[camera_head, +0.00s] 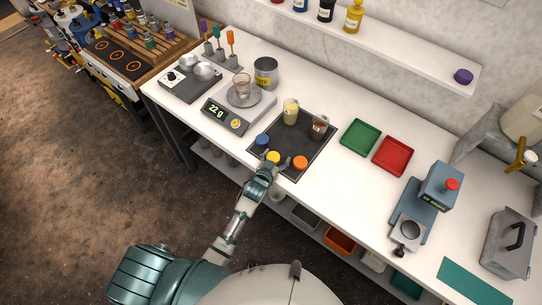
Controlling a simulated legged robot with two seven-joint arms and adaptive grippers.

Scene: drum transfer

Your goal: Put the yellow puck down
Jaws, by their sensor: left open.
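The yellow puck (273,157) is on the dark mat (293,135) near its front edge. My left gripper (272,163) is open at the puck, with its fingers on the near side and beside it. Whether the fingers touch the puck cannot be told. A blue puck (262,140) lies to the left on the mat, and an orange puck (300,163) lies to the right. My right gripper is not in view.
A jar with pale yellow contents (291,112) and a brown jar (319,127) stand at the mat's back. A scale (235,113) reading 22 g stands left. A green tray (361,137) and a red tray (393,156) lie right. White table shows between them.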

